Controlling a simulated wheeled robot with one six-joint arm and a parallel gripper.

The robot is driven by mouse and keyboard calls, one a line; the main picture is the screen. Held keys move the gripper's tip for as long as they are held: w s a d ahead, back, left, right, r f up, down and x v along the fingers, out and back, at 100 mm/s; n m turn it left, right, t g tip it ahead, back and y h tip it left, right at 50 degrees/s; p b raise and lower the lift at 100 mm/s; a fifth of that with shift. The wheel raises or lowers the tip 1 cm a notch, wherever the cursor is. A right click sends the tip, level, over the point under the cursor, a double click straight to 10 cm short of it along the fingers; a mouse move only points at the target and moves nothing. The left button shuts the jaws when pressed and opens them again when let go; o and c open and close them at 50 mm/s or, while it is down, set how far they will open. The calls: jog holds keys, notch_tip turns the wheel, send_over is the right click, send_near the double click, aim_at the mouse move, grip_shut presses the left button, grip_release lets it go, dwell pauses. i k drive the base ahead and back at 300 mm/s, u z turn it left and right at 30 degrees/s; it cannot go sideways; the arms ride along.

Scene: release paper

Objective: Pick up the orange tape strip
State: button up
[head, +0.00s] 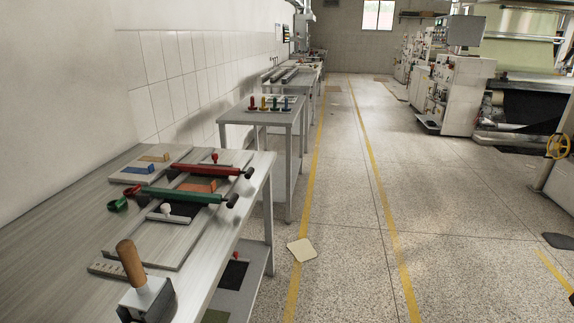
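A flat orange piece (198,186), which looks like the orange tape strip, lies on a grey board on the near table (60,240). It is between a red roller (205,169) behind it and a green roller (182,195) in front of it. The rollers partly border it, and I cannot tell whether they touch it. My gripper is not in the head view.
A board with tan and blue pieces (140,168) lies behind left. A second table (255,116) holds several coloured pegs. The floor (345,220) right is mostly clear, with one pale sheet (301,250).

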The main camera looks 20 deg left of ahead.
aim_at(185, 187)
jog(key=z, duration=0.25)
jog(key=i, duration=1.55)
jog(key=u, duration=0.65)
jog(key=i, duration=0.85)
jog(key=u, duration=1.3)
jog(key=i, duration=0.5)
jog(key=u, duration=0.35)
